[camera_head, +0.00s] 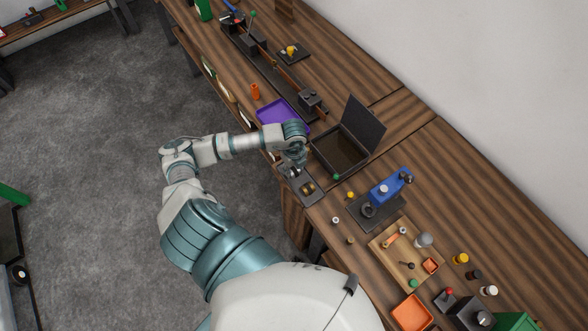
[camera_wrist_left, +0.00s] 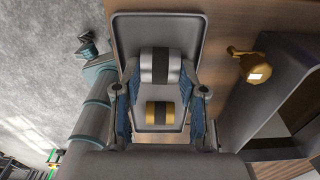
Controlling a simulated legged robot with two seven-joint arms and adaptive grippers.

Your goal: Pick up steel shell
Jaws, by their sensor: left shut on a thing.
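The steel shell (camera_wrist_left: 160,66) is a silver piece with a dark middle band, seen in the left wrist view at the far part of a grey tray (camera_wrist_left: 160,22). My left gripper (camera_wrist_left: 160,78) has its blue-padded fingers on both sides of it and is shut on it. A brass-coloured shell (camera_wrist_left: 159,113) with a dark band lies nearer in the same tray. In the head view my left gripper (camera_head: 294,166) points down over the dark tray (camera_head: 312,198) and largely hides the steel shell. I cannot tell whether the shell is lifted. My right gripper is not in view.
An open black case (camera_head: 362,125) stands just behind the tray, and a purple tray (camera_head: 275,112) lies beyond my wrist. A small yellow part (camera_head: 350,195) and a blue device (camera_head: 390,187) are to the right. A wooden tray (camera_head: 388,263) holds several parts.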

